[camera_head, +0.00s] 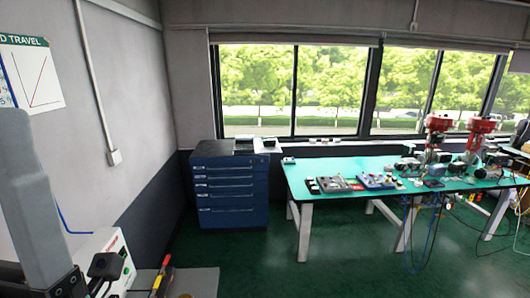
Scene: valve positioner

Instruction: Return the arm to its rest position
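A tall grey shape, which looks like a link of my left arm, stands upright at the left edge of the head view. A dark part shows at its foot in the bottom left corner. No fingertips of my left gripper can be made out. My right arm and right gripper do not show.
A white box (118,254) with a green button stands at lower left, beside a grey bench top (198,283) with a red and yellow tool (161,275). Farther off are a blue drawer cabinet (231,190) and a green-topped table (300,178) with devices. Green floor between is clear.

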